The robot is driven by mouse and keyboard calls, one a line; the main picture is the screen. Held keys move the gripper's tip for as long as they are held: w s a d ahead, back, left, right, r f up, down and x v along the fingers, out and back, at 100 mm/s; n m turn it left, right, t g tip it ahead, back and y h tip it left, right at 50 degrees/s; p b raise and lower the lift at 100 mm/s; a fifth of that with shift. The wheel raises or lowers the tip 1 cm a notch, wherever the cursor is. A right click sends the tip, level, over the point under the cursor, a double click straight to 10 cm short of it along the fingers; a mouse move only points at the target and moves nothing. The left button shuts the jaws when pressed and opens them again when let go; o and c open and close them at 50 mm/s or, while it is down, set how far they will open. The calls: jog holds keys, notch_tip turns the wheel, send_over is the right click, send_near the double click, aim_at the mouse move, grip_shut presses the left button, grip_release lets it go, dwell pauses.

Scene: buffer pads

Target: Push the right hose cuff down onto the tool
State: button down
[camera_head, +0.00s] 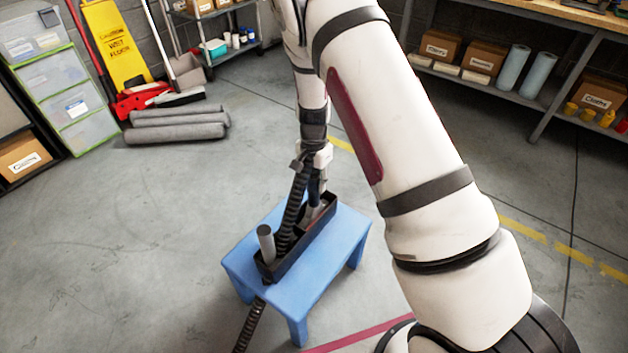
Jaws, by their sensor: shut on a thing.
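A black open tray (272,269) sits on a blue stool (338,251). A grey upright tube (266,243) stands at the tray's left end. A black ribbed hose (291,208) rises from the tray to beside my wrist. My gripper (316,198) points down over the tray's right part, shut on what appears to be the right hose cuff, a dark piece mostly hidden by the fingers. A small light part shows low in the tray by the fingertips, perhaps the tool. I cannot tell whether cuff and tool touch.
Another stretch of black hose (249,325) hangs off the stool's front left edge. Grey rolls (178,124), a yellow wet-floor sign (114,45) and drawers (62,85) stand at the back left. A shelf (505,85) with boxes stands at the back right. The floor around the stool is clear.

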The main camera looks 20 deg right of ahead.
jog(key=shift+f, duration=0.2)
dwell(0.3)
jog(key=c, duration=1)
grip_release()
